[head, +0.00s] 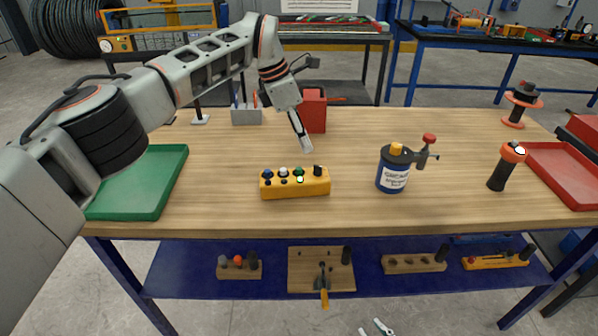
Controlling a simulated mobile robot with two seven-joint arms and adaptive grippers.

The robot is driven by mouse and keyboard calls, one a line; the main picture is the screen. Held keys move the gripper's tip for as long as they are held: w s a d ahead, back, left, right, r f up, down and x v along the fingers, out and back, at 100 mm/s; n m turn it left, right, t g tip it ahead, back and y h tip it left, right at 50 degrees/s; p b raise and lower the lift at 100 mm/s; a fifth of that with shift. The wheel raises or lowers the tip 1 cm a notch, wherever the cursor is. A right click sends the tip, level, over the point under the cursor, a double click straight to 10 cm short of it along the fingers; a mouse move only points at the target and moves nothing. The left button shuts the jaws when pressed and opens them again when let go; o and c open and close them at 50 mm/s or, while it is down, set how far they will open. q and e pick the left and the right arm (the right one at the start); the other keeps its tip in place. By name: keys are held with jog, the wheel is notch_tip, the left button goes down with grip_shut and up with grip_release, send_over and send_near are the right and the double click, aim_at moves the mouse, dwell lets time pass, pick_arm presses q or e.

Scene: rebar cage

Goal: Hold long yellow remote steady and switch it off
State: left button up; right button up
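The long yellow remote (295,190) lies on the wooden table near its front edge, left of centre. Its top carries blue, white, green and black knobs and small buttons. My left gripper (304,148) reaches down from the upper left, its tip above and behind the remote, apparently apart from it. Its fingers overlap in this view, so their spacing is hidden. The tips of my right gripper (374,328) show at the bottom edge, low in front of the table. They stand apart with nothing between them; the rest is cut off.
A blue-labelled can (393,174) and a black-and-orange torch (502,175) stand right of the remote. A red block (315,113) stands behind. A green tray (160,165) is left, a red tray (560,168) right.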

jog(key=w+a+r+n+t+y, duration=0.1)
jog(key=w+a+r+n, duration=0.2)
jog(key=w+r+n, duration=0.2)
jog(key=w+a+r+n+t+y, duration=0.1)
jog(key=w+a+r+n, duration=0.3)
jog(key=r+n, duration=0.5)
jog(key=w+a+r+n+t+y, duration=0.2)
jog(key=w+a+r+n+t, duration=0.1)
jog(key=w+r+n, duration=0.3)
jog(key=shift+w+a+r+n, duration=0.1)
jog(key=shift+a+r+n, duration=0.2)
jog(key=shift+r+n, duration=0.2)
jog(key=shift+w+a+r+n, duration=0.1)
jog(key=shift+a+r+n, duration=0.15)
jog(key=shift+r+n, duration=0.25)
jog(key=n, duration=1.1)
send_near(284, 172)
jog(key=shift+s+a, duration=0.15)
jog(key=shift+w+a+f, duration=0.15)
jog(key=shift+w, duration=0.35)
jog(key=shift+w+a+t+h, duration=0.1)
jog(key=shift+w+t+h, duration=0.2)
jog(key=shift+x, duration=3.5)
jog(key=shift+f, duration=0.1)
